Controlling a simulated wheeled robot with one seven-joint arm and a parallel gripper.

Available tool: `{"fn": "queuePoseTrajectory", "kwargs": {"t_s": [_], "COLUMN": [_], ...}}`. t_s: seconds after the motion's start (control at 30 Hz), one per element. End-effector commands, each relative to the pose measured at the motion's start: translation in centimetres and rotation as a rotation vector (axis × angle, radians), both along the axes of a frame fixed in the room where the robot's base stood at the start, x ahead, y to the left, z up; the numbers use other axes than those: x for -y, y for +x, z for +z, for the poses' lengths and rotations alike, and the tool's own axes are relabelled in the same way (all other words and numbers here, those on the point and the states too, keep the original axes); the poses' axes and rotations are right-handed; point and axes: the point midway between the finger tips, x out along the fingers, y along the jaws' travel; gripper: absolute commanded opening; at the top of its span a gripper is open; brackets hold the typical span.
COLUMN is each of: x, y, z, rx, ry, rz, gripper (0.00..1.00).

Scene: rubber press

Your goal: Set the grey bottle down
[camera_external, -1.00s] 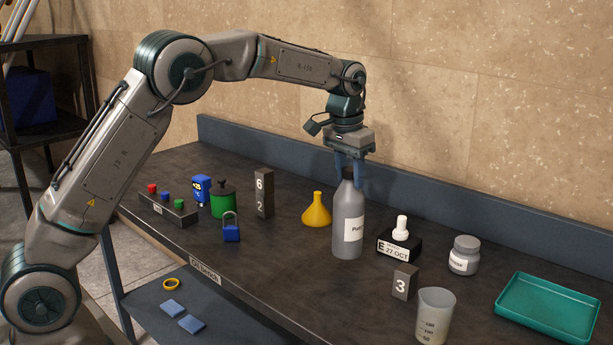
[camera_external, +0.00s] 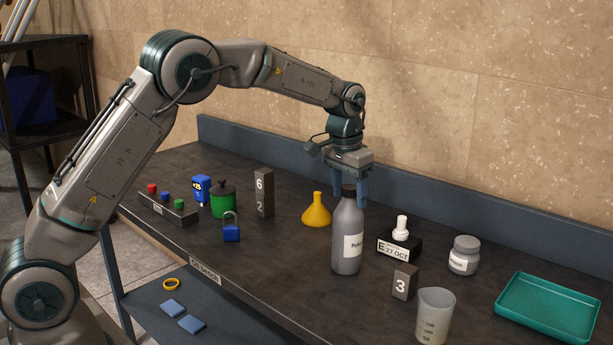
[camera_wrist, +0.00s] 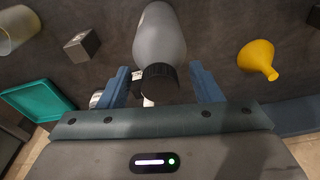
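The grey bottle (camera_external: 347,228) has a dark cap and a white label. It stands upright on the dark bench (camera_external: 285,255), its base appearing to rest on the surface. My gripper (camera_external: 350,198) is above and around the bottle's cap, pointing down, with its blue fingers spread. In the wrist view the bottle (camera_wrist: 160,38) shows with its black cap between the two fingers of my gripper (camera_wrist: 161,88), with gaps on both sides.
A yellow funnel (camera_external: 316,212) is left of the bottle. A stamp on a dated block (camera_external: 399,245), a grey jar (camera_external: 464,256), a block marked 3 (camera_external: 404,283), a beaker (camera_external: 434,316) and a green tray (camera_external: 547,309) are to the right. A blue padlock (camera_external: 231,232) is farther left.

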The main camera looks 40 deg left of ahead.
Motion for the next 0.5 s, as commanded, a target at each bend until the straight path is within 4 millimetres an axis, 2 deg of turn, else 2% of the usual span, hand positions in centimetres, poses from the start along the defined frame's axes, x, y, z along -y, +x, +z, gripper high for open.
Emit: {"fn": "queuePoseTrajectory", "kwargs": {"t_s": [0.23, 0.5], "x": [0.0, -0.2], "y": [-0.1, -0.7], "z": [1.3, 7.0], "rx": [0.002, 0.006], "ry": [0.000, -0.002], "rz": [0.000, 0.000], "gripper": [0.58, 0.58]}}
